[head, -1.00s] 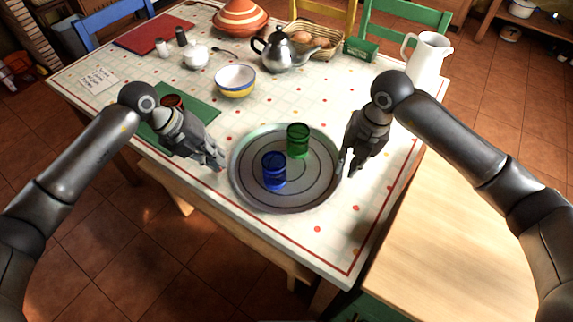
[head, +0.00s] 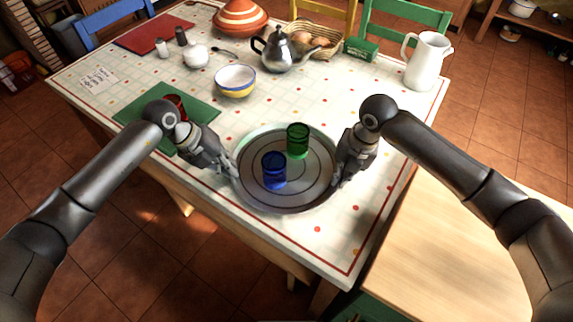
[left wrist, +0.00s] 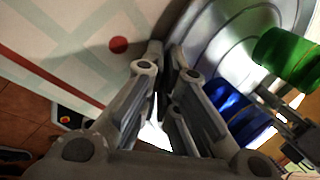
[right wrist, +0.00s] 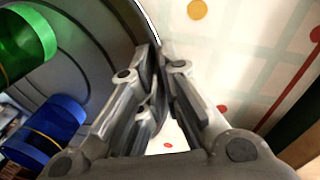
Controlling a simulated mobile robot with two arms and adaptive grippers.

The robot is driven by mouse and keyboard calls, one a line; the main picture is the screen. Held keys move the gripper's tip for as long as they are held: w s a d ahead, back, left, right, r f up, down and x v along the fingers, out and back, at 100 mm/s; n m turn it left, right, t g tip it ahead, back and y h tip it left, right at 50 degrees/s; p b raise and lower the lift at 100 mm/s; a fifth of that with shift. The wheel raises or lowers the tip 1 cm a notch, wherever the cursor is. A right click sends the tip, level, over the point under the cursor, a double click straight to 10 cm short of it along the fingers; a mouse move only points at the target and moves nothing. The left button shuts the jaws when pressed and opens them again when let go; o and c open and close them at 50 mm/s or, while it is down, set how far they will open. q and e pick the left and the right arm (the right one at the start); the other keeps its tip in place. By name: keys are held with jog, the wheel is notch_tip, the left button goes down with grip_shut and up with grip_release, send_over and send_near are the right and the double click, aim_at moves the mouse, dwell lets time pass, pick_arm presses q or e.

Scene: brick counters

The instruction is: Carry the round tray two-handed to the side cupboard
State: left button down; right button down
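The round grey metal tray (head: 300,204) lies near the front corner of the table. A blue glass (head: 274,171) and a green glass (head: 297,141) stand on it. My left gripper (head: 236,178) is at the tray's left edge; in the left wrist view its fingers (left wrist: 165,62) are close together on the rim. My right gripper (head: 337,182) is at the right edge; in the right wrist view its fingers (right wrist: 160,62) are close together with the rim between them. The side cupboard (head: 450,255), with a pale wooden top, stands at the lower right.
The cupboard top is bare. On the table (head: 318,240) behind the tray are a yellow-blue bowl (head: 236,82), a kettle (head: 279,52), a basket (head: 322,45) and a white jug (head: 427,62). A red glass (head: 177,104) stands on a green mat (head: 203,111) at the left.

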pick_arm(q)
jog(key=shift+r, duration=0.2)
pick_arm(e)
jog(key=shift+r, duration=0.2)
